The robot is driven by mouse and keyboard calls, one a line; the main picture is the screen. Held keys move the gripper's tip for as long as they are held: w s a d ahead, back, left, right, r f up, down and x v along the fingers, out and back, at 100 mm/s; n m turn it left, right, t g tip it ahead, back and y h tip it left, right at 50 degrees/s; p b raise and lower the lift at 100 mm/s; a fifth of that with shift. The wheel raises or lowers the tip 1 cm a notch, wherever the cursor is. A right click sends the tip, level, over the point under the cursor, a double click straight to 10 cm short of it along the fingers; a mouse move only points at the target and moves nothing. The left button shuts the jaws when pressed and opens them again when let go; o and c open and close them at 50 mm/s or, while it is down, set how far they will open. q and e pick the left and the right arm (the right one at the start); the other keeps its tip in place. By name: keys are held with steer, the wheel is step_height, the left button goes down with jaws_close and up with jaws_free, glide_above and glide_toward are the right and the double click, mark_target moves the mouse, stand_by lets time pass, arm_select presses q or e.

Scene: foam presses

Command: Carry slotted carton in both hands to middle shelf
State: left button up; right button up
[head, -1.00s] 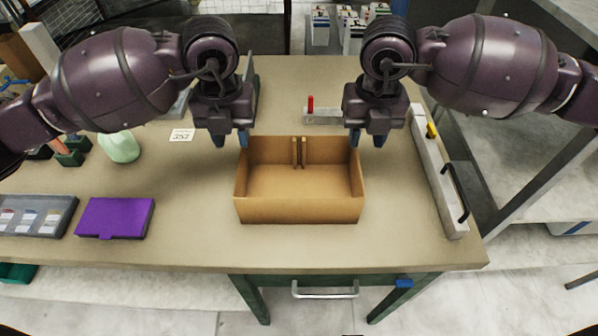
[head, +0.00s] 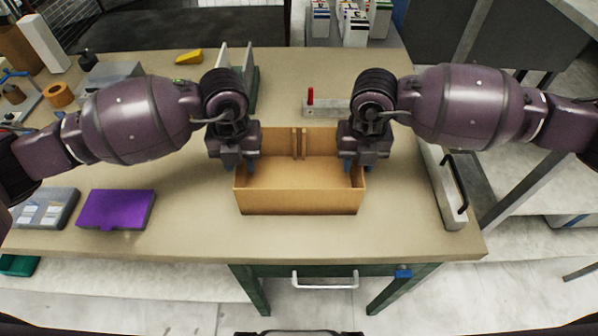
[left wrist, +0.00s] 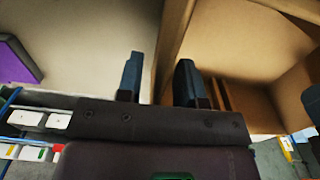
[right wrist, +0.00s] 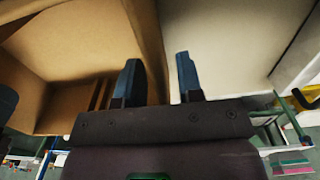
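The slotted carton (head: 300,200) is an open brown box on the workbench, with two upright strips inside its back wall. My left gripper (head: 246,168) is at its left wall. In the left wrist view the open fingers (left wrist: 158,82) stand on either side of that carton wall (left wrist: 172,40), with a gap visible. My right gripper (head: 354,166) is at the right wall. In the right wrist view its open fingers (right wrist: 159,80) straddle that wall (right wrist: 147,35), also with a gap. The carton rests on the bench. I cannot tell which surface is the middle shelf.
A purple case (head: 116,209) and a grey tray (head: 45,208) lie left of the carton. A long grey bar with a black handle (head: 447,190) lies on the right. A red-handled fixture (head: 322,108) stands behind. Metal shelving (head: 530,165) is at right. Bench (head: 200,235) in front is clear.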

arm_select(q)
steer(key=shift+f, duration=0.6)
arm_select(e)
steer(key=shift+f, duration=0.55)
arm_select(q)
jaws_close()
arm_select(e)
jaws_close()
